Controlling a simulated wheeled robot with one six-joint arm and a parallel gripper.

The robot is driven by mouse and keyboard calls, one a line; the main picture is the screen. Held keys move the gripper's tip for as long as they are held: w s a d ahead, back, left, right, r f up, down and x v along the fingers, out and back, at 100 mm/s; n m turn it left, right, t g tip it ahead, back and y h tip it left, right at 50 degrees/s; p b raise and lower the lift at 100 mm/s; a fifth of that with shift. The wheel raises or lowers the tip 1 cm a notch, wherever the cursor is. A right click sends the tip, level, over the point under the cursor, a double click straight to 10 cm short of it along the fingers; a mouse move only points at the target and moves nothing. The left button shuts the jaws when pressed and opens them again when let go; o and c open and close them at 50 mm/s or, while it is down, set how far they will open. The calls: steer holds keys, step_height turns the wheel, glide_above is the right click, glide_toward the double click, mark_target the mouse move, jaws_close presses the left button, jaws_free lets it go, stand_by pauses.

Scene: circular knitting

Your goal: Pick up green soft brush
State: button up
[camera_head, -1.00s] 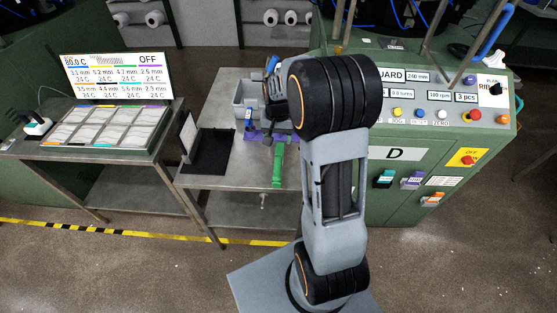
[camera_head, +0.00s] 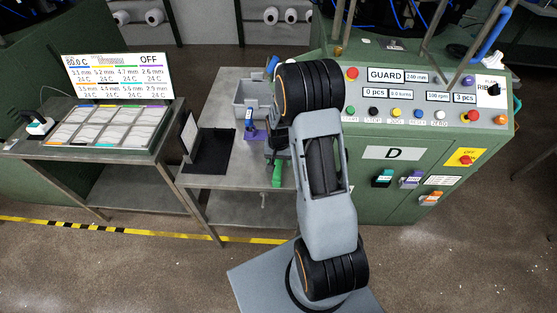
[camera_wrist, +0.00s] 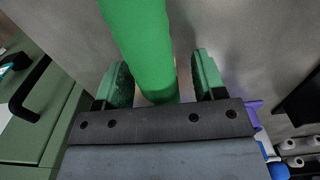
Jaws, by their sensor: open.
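The green soft brush (camera_head: 277,175) lies on the metal table near its front edge in the head view, with its upper part hidden behind my arm. In the wrist view its green handle (camera_wrist: 143,45) runs down from the top edge between the two fingers of my gripper (camera_wrist: 164,82). The jaws are open, one finger on each side of the handle. A gap shows on the right side; whether the left finger touches it I cannot tell. The brush's far end is hidden by the gripper body.
A purple-and-blue tool (camera_head: 252,133) and a grey bin (camera_head: 251,97) sit on the table beyond the brush. A black stand (camera_head: 208,152) is to the left. The green machine (camera_head: 390,195) stands close on the right.

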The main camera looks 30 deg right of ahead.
steer(key=shift+f, duration=0.45)
steer(key=shift+c, duration=0.5)
jaws_close()
steer(key=shift+r, duration=0.15)
steer(key=shift+r, duration=0.25)
step_height(320, 180, up, 2)
steer(key=shift+r, duration=0.2)
steer(key=s+a+r+b, duration=0.1)
steer(key=s+r+b, duration=0.1)
steer(key=s+r, duration=0.7)
steer(key=shift+s+r, duration=0.4)
steer(key=shift+s, duration=2.1)
